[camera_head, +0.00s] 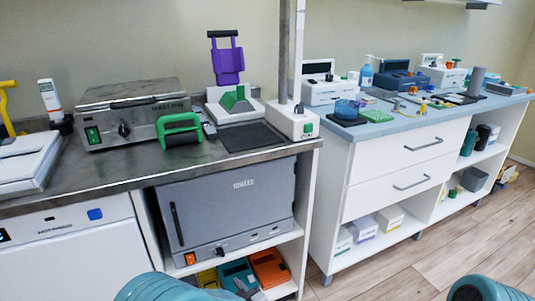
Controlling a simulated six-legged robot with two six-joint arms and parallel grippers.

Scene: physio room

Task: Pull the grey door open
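The grey door (235,205) is the front of a grey box unit on the shelf under the left counter. It looks shut. A black upright bar handle (177,224) sits at its left edge. An orange switch and a dark knob are on the strip below.
A white appliance (75,250) stands left of the door. Teal and orange boxes (268,268) lie below. A white drawer cabinet (400,165) stands right. The wooden floor (430,265) is clear.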

